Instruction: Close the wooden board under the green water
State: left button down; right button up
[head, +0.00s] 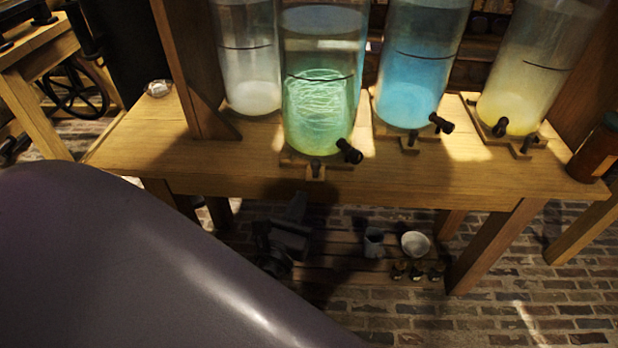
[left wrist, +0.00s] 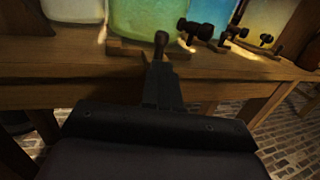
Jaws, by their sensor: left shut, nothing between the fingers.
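The jar of green water (head: 318,110) stands on the table near its front edge, with a dark tap (head: 349,151) low on its right side. A wooden board (head: 290,160) shows under the jar, with a small dark knob (head: 315,169) at its front. My left gripper (head: 297,204) is below the table's front edge, just under that board, shut and empty. In the left wrist view its fingers (left wrist: 160,76) point at the knob (left wrist: 160,40); whether they touch it I cannot tell. My right gripper is not in view.
A clear jar (head: 248,60), a blue jar (head: 415,70) and a yellow jar (head: 530,75) stand on the wooden table (head: 180,155). A brown bottle (head: 597,148) is at the right end. A white bowl (head: 415,243) and a grey cup (head: 373,243) sit on a low shelf below.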

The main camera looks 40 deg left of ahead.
pick_arm(q)
send_near(312, 155)
jog(key=shift+w+d+r+p, duration=0.2)
jog(key=shift+w+d, duration=0.2)
jog(key=shift+w, duration=0.15)
jog(key=shift+w+d+r+p, duration=0.1)
jog(key=shift+w+d+r, duration=0.1)
jog(key=shift+w+d, duration=0.3)
jog(key=shift+a, duration=0.1)
jog(key=shift+w, duration=0.1)
jog(key=w+a, duration=0.1)
jog(key=w, duration=0.1)
jog(key=w+a+b, duration=0.1)
jog(key=w, duration=0.1)
jog(key=w+a+b, duration=0.1)
jog(key=w+a, duration=0.1)
jog(key=shift+w+f, duration=0.1)
jog(key=shift+w, duration=0.1)
jog(key=shift+w+a, duration=0.3)
jog(key=shift+w, duration=0.25)
jog(key=shift+s+d, duration=0.1)
